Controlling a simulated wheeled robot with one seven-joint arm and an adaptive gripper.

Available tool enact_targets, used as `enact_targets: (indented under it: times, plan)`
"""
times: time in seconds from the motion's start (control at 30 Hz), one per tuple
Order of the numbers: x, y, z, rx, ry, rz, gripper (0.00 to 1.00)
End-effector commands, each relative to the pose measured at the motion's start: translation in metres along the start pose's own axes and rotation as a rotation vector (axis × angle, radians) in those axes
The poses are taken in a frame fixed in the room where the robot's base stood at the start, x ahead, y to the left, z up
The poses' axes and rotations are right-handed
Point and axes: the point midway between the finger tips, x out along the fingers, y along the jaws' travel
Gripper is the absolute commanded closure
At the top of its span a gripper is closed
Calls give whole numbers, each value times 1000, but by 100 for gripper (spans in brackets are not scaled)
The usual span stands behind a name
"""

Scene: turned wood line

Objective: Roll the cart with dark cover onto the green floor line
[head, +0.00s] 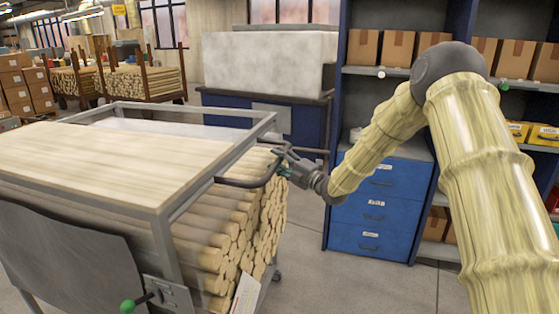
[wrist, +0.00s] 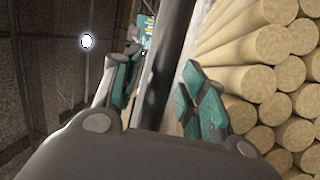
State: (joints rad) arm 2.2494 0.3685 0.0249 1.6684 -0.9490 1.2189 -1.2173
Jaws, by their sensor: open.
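My gripper (head: 285,168) is at that handle. In the wrist view a dark bar (wrist: 163,65) runs between the teal pads of my open gripper (wrist: 165,92); contact is unclear. I see no green floor line.
A blue drawer cabinet (head: 375,210) and shelves with cardboard boxes (head: 400,48) stand behind my arm. A blue bench (head: 255,118) stands behind the cart. Grey floor (head: 345,280) is clear to the cart's right. More log carts (head: 140,82) stand far left.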

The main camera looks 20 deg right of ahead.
Motion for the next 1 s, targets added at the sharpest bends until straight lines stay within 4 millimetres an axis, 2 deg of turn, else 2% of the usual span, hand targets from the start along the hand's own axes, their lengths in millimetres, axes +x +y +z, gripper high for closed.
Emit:
enact_targets:
  times: [0.13, 0.3, 0.37, 0.6, 0.77, 0.87, 1.0]
  plan:
    - [0, 0, 0, 0, 0, 0, 59]
    - [0, 0, 0, 0, 0, 0, 90]
    - [0, 0, 0, 0, 0, 0, 100]
    - [0, -1, 0, 0, 0, 0, 100]
    - [10, -5, -5, -1, 2, 0, 100]
    - [25, -9, -13, -2, 6, 0, 100]
    - [54, -16, -27, -3, 10, 0, 100]
